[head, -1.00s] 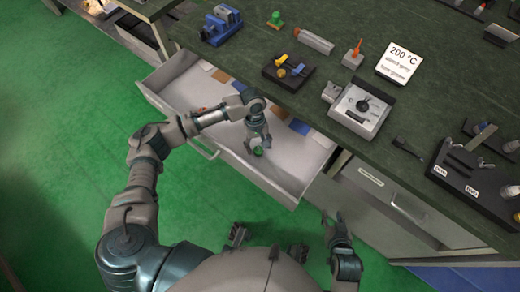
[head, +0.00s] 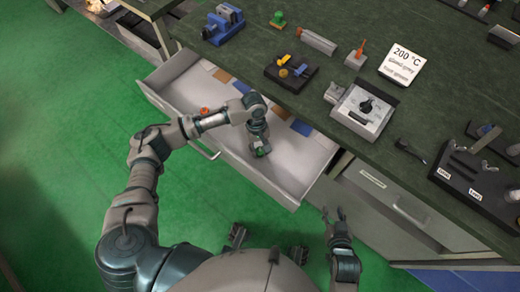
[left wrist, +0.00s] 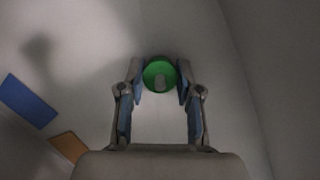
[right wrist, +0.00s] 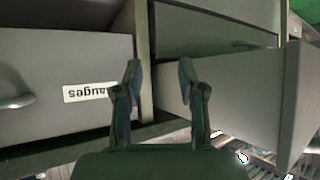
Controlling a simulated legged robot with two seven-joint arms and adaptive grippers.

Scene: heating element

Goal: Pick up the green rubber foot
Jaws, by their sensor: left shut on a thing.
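I cannot tell whether the foot touches the drawer floor. My right gripper (head: 333,214) is open and empty in front of the cabinet; its spread fingers show in the right wrist view (right wrist: 158,75).
The drawer also holds an orange-red piece (head: 204,111) and flat blue (left wrist: 27,101) and orange (left wrist: 69,146) pieces. Drawer walls stand close around my left gripper. The bench above carries a blue vise (head: 224,24), another green piece (head: 278,19) and a grey heating device (head: 361,107).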

